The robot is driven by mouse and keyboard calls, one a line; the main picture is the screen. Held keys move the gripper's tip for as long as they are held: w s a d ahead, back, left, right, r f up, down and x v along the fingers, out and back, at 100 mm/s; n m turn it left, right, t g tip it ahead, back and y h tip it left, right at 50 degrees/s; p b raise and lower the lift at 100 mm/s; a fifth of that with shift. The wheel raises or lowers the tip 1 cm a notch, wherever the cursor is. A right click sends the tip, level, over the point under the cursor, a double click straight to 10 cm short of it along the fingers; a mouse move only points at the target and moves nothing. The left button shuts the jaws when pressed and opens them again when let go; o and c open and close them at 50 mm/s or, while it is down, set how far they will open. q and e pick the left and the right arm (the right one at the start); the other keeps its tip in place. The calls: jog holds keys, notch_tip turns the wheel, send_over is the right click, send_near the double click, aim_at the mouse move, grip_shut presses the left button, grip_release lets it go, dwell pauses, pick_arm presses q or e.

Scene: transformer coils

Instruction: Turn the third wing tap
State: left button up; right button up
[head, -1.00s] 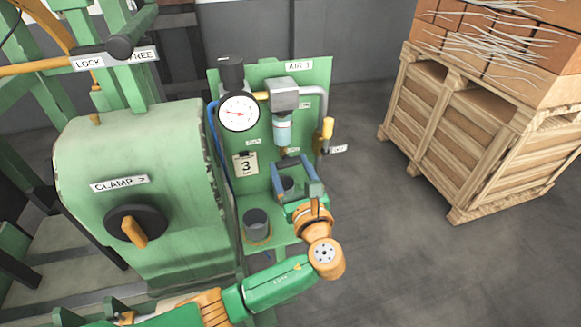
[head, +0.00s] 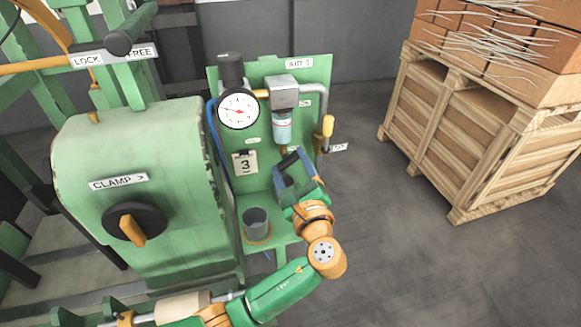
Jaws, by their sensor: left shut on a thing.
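My left gripper (head: 285,165) is in front of the green panel, just under the clear filter bowl (head: 281,130). It is rolled to a tilt, with its blue fingers reaching up to the brass fitting (head: 283,149) below the bowl. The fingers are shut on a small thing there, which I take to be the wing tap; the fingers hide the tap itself. A card marked 3 (head: 245,163) hangs on the panel to the left. My right gripper is not in view.
The green panel (head: 318,75) carries a round gauge (head: 238,111) and a yellow-handled valve (head: 327,127) to the right. A dark cup (head: 256,222) stands on the shelf below. A green machine (head: 150,165) is at left, a wooden crate (head: 425,105) at right. Floor between is clear.

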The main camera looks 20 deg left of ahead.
pick_arm(q)
jog(key=shift+n, duration=0.7)
jog(key=o, duration=1.3)
jog(key=shift+s+d, duration=0.2)
jog(key=shift+s, duration=0.05)
jog(key=p+v, duration=0.2)
jog(key=v, duration=0.4)
jog(key=shift+s+d, duration=0.1)
jog(key=shift+s, duration=0.1)
